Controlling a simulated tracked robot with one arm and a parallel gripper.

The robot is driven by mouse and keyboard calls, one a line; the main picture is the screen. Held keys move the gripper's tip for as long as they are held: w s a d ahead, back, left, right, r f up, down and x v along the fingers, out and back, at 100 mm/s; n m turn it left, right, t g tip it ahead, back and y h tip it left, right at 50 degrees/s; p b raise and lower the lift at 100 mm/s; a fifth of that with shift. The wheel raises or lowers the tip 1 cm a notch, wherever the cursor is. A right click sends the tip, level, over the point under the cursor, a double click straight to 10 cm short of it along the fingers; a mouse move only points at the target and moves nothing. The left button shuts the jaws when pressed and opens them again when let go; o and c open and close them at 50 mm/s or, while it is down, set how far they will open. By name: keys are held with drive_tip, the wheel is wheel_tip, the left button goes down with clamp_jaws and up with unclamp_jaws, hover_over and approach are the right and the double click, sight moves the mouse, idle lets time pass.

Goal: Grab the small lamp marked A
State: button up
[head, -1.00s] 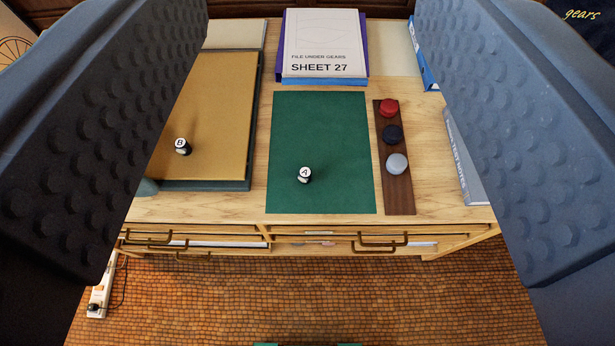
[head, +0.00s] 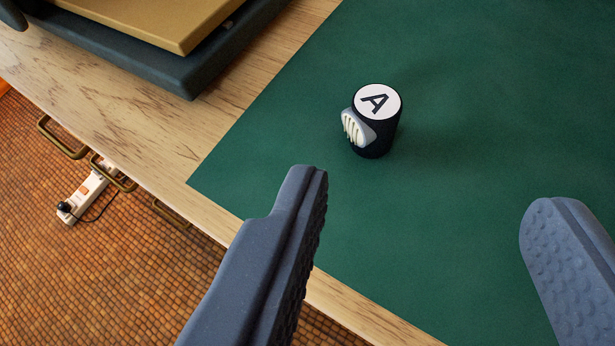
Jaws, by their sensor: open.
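The small lamp marked A (head: 385,135) stands upright on the green mat (head: 470,230). It is a short black cylinder with a white round top bearing a black A, and a pale ribbed part on its left side. My gripper (head: 425,210) is open and empty, its two blue-grey fingers wide apart at the bottom of the picture. The lamp is beyond the fingertips, between them in the picture but nearer the left one. No finger appears to touch it.
The tan board on a dark frame (head: 190,82) lies at the upper left. The wooden desk edge (head: 150,165) runs diagonally, with brass drawer handles below it. A white power strip (head: 85,192) lies on the tiled floor. The mat around the lamp is clear.

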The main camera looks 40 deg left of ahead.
sight(376, 108)
drive_tip(key=shift+a+f, duration=0.3)
drive_tip(key=shift+f, duration=0.2)
drive_tip(key=shift+a+f, duration=0.25)
drive_tip(key=shift+f, duration=0.2)
drive_tip(key=shift+y, duration=0.3)
drive_tip(key=b+x, duration=0.1)
drive_tip(key=x, duration=0.5)
drive_tip(key=shift+w+a+f, duration=0.15)
drive_tip(key=shift+w+f, duration=0.05)
drive_tip(key=shift+w, duration=0.15)
drive_tip(key=shift+w+a+f, duration=0.15)
drive_tip(key=shift+w+f, duration=0.15)
drive_tip(key=shift+w, duration=0.3)
drive_tip(key=shift+w+a+f, duration=0.25)
drive_tip(key=shift+w+a, duration=0.15)
drive_tip(key=shift+w, duration=0.15)
drive_tip(key=shift+p+x, duration=0.3)
drive_tip(key=shift+x, duration=1.6)
drive_tip(key=shift+r, duration=0.1)
drive_tip(key=shift+c, duration=0.3)
drive_tip(key=c, duration=1)
